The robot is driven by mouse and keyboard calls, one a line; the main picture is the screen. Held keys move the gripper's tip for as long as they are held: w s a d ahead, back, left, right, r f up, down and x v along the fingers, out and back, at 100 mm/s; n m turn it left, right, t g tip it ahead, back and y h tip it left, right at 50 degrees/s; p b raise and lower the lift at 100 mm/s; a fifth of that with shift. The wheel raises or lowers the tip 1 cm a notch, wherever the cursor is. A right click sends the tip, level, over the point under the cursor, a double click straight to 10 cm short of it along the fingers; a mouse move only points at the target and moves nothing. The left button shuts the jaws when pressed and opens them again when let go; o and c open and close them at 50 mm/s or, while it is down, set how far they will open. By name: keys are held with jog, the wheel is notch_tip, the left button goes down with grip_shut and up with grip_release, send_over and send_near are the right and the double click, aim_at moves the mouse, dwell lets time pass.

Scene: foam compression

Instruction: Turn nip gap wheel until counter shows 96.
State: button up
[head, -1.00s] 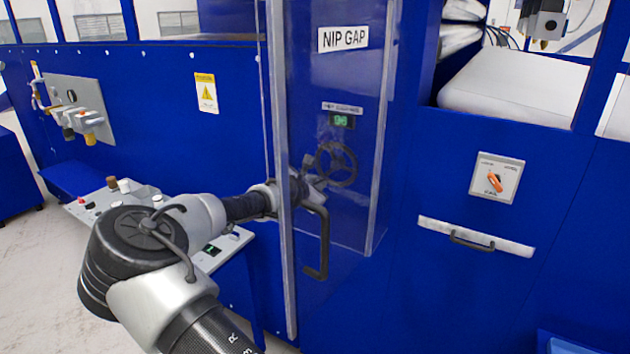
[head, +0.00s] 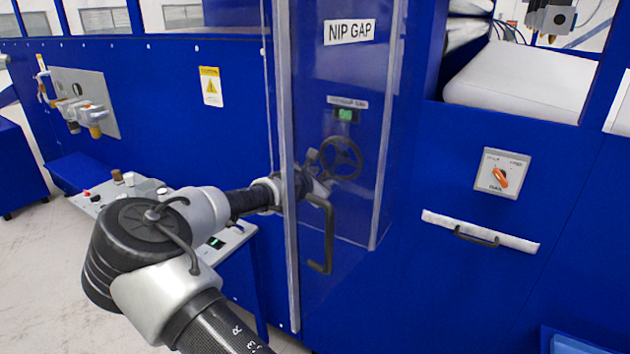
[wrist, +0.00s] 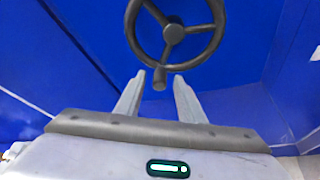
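The nip gap wheel (head: 341,158) is a dark spoked handwheel on the blue panel, seen through a clear panel. The wheel also shows at the top of the wrist view (wrist: 174,32), with a grip knob (wrist: 160,78) at its lower rim. My gripper (wrist: 159,88) is open. Its two fingers stand apart, with the knob between or just beyond their tips; I cannot tell if they touch it. In the head view, my gripper (head: 319,184) is at the wheel's lower left. The counter (head: 345,115) glows green above the wheel; its digits are too blurred to read surely.
A clear door with a metal edge strip (head: 289,220) and a dark handle (head: 325,235) stands in front of the wheel and partly hides my wrist. A control console (head: 235,238) is at the left. An orange rotary switch (head: 500,177) is at the right.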

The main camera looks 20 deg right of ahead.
jog(key=v, duration=1.7)
jog(key=shift+b, duration=0.45)
jog(key=shift+s+a, duration=0.1)
